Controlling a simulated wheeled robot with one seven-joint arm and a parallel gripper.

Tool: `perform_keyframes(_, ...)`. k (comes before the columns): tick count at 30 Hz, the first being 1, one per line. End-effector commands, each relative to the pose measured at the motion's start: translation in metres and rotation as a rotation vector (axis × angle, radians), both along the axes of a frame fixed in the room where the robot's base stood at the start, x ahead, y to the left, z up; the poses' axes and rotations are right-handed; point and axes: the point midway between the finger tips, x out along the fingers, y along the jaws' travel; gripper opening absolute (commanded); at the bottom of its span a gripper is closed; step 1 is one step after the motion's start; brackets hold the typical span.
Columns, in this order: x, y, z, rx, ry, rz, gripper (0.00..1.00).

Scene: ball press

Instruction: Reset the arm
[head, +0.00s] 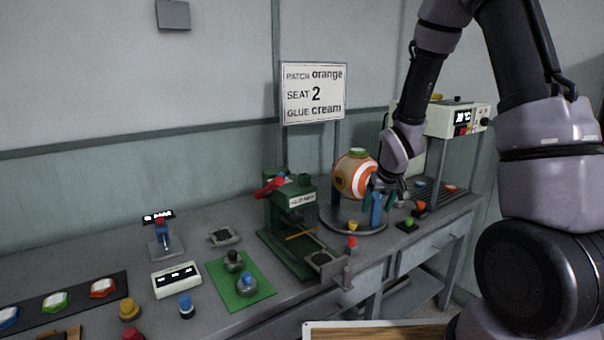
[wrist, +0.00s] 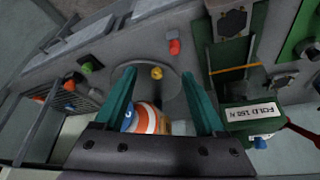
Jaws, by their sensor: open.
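My gripper (head: 377,200) is beside the orange and white striped ball (head: 354,178), at its right front in the head view. In the wrist view my gripper (wrist: 162,100) has its two teal fingers spread apart with nothing held between them. Part of the ball (wrist: 150,118) shows behind the gripper's base there. The ball sits over a round grey turntable (head: 340,222) and has a green and cream piece on top. My arm hides some of the space to the right of the ball.
A green press (head: 292,215) with a red handle stands left of the ball. A sign (head: 314,93) reads "orange, 2, cream". A white machine (head: 458,118) stands at the back right. Small coloured knobs line the table's front. A green mat (head: 240,292) lies left.

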Motion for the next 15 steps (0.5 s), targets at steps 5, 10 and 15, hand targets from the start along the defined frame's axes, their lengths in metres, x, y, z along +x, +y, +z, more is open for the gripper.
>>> perform_keyframes(5, -0.006, -0.010, 0.045, 0.017, -0.024, -0.055, 0.72)
perform_keyframes(10, -0.025, -0.022, 0.105, 0.049, -0.051, -0.133, 0.72)
perform_keyframes(15, -0.063, -0.034, 0.171, 0.105, -0.076, -0.222, 0.72)
